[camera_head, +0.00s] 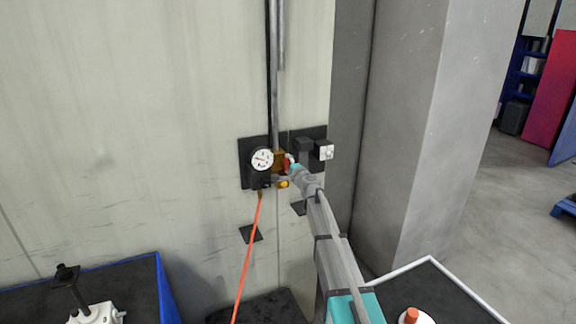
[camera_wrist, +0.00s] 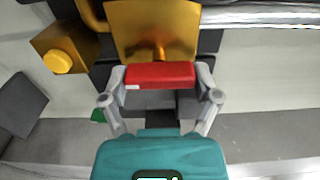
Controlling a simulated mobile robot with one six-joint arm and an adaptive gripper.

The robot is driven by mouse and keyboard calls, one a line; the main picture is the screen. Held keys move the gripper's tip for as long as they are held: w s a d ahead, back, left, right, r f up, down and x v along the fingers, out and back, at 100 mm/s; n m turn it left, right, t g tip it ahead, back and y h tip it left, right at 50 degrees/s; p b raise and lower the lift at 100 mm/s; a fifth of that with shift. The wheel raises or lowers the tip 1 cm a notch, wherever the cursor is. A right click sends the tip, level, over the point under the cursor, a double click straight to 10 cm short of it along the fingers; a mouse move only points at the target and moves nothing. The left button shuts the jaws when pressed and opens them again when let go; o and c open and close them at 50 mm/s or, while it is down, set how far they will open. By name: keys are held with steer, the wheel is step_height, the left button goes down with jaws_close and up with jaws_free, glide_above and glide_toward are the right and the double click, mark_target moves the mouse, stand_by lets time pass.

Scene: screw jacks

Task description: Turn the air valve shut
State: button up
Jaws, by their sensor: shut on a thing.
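The air valve has a red handle (camera_wrist: 160,74) in front of a brass body (camera_wrist: 150,28) in the wrist view. The handle's visible long side runs across the picture, roughly parallel to the silver pipe. My gripper (camera_wrist: 161,84) is shut on the red handle, one finger at each end. In the head view the red handle (camera_head: 287,163) shows as a small patch beside the brass body (camera_head: 279,157), right of a round white gauge (camera_head: 262,159). My gripper (camera_head: 294,169) reaches it from the lower right and partly hides it.
An orange hose (camera_head: 247,262) hangs below the gauge. A yellow knob (camera_head: 284,184) sits just below the valve. A small box (camera_head: 323,150) is on the wall to the right, near a grey pillar (camera_head: 415,120). A blue-edged surface (camera_head: 161,285) stands lower left.

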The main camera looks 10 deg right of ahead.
stand_by(0.3)
steer(key=o, duration=1)
steer(key=shift+c, duration=0.2)
steer(key=shift+s, duration=0.1)
steer(key=v, duration=1.1)
steer(key=shift+s+d, duration=0.2)
steer(key=shift+s, duration=0.2)
